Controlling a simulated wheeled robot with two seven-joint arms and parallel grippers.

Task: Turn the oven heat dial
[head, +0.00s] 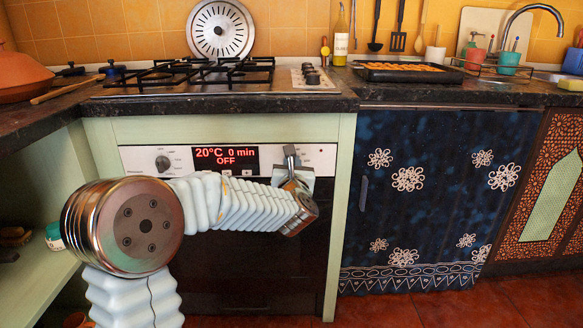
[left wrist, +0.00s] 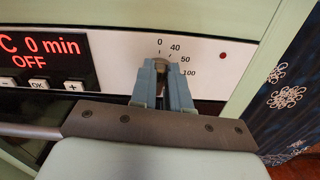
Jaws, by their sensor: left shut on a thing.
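The oven's white control panel (head: 318,152) has a red display (head: 225,159) reading 20°C, 0 min, OFF. My left gripper (head: 291,152) is at the panel's right part. In the left wrist view its two blue-grey fingers (left wrist: 161,82) are shut on the heat dial (left wrist: 161,64), one on each side. The dial is mostly hidden between the fingers; marks 0, 40, 50 and 100 show around it. Its pointer direction cannot be told. Another round knob (head: 163,163) sits left of the display. My right gripper is not in view.
The counter edge (head: 220,105) and gas hob (head: 205,73) lie above the panel. Buttons (left wrist: 38,85) sit below the display. A green cabinet post (head: 340,200) and a blue floral curtain (head: 420,190) stand to the right. Open shelves (head: 40,240) are on the left.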

